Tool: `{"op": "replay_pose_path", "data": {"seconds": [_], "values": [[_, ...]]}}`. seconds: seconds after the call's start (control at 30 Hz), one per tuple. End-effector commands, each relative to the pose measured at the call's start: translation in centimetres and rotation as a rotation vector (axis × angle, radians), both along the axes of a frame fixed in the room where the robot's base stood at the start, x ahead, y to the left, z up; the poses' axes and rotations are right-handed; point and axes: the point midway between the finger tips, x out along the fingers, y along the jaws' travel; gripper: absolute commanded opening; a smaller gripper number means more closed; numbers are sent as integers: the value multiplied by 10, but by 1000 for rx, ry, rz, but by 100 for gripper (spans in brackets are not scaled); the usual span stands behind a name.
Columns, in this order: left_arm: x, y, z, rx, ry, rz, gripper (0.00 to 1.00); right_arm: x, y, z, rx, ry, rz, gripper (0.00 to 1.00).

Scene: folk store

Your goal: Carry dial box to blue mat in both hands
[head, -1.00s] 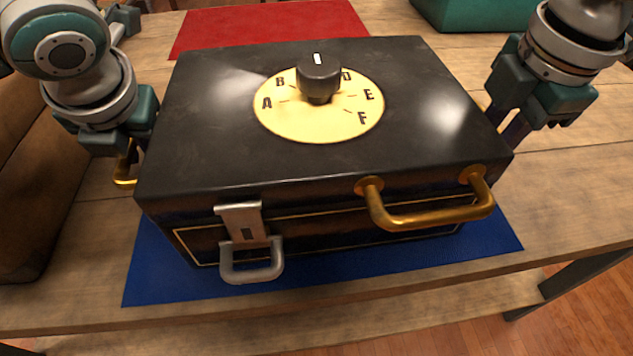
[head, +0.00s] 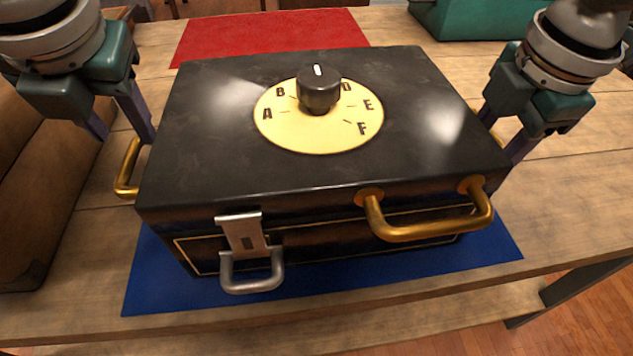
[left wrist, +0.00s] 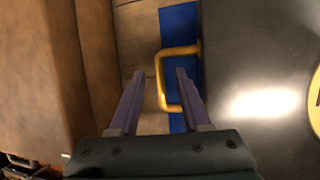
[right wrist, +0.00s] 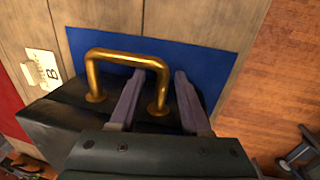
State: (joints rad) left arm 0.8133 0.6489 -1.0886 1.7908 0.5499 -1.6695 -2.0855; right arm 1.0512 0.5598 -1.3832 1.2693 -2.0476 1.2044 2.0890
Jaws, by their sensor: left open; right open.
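The dial box (head: 220,160) is black with a yellow lettered dial and a black knob. It rests on the blue mat (head: 150,285), whose front and sides show around it. A brass handle (head: 128,170) is on its left side; it also shows in the left wrist view (left wrist: 160,80). My left gripper (head: 122,135) is open, just above that handle and apart from it. My right gripper (head: 508,150) is open at the box's right side. In the right wrist view its fingers (right wrist: 158,82) are over a brass handle (right wrist: 125,55); I cannot tell whether they touch.
A red mat (head: 270,32) lies behind the box. A green case (head: 480,20) stands at the back right. A brown leather object (head: 40,210) is close on the left. A second brass handle (head: 430,230) and a metal latch (head: 248,255) stick out at the front.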

Motion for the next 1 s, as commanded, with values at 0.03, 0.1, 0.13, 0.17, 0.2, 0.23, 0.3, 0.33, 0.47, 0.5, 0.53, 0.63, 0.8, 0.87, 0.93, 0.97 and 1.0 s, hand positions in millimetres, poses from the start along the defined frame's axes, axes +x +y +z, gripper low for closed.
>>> {"op": "replay_pose_path", "data": {"seconds": [0.03,0.1,0.13,0.17,0.2,0.23,0.3,0.33,0.47,0.5,0.53,0.63,0.8,0.87,0.93,0.97,1.0], "values": [[-3,-2,9,0,-3,-3,47,0,0,0,0,0,0,47],[-6,-5,18,-1,-3,0,47,0,0,0,0,0,0,47],[-7,-6,21,-1,-2,0,47,0,0,0,0,0,0,47],[-9,-7,24,-1,-1,-1,47,0,0,0,0,0,0,47],[-10,-7,27,0,-1,1,47,0,0,0,0,0,0,47],[-10,-8,29,1,-1,1,47,0,0,1,0,0,0,47],[-12,-8,31,2,-1,1,47,0,0,4,1,-1,0,47],[-12,-8,31,2,-1,1,47,0,0,6,1,-2,0,47],[-12,-8,32,2,0,2,47,-3,-1,27,1,-5,1,47],[-12,-8,31,2,0,2,47,-5,-1,36,2,-4,1,47],[-12,-8,31,2,0,2,47,-6,-2,43,2,-5,0,47],[-12,-8,31,2,0,2,47,-10,-3,66,1,-5,1,47],[-12,-8,31,2,1,1,47,-16,-4,99,0,-4,1,47],[-12,-8,31,2,1,1,47,-17,-4,106,0,-2,0,47],[-12,-8,31,2,1,1,47,-18,-4,113,1,-3,-1,47],[-12,-8,31,1,1,1,47,-18,-4,115,1,-2,-1,47],[-12,-8,31,1,1,1,47,-19,-5,117,-1,-1,-1,47]]}}
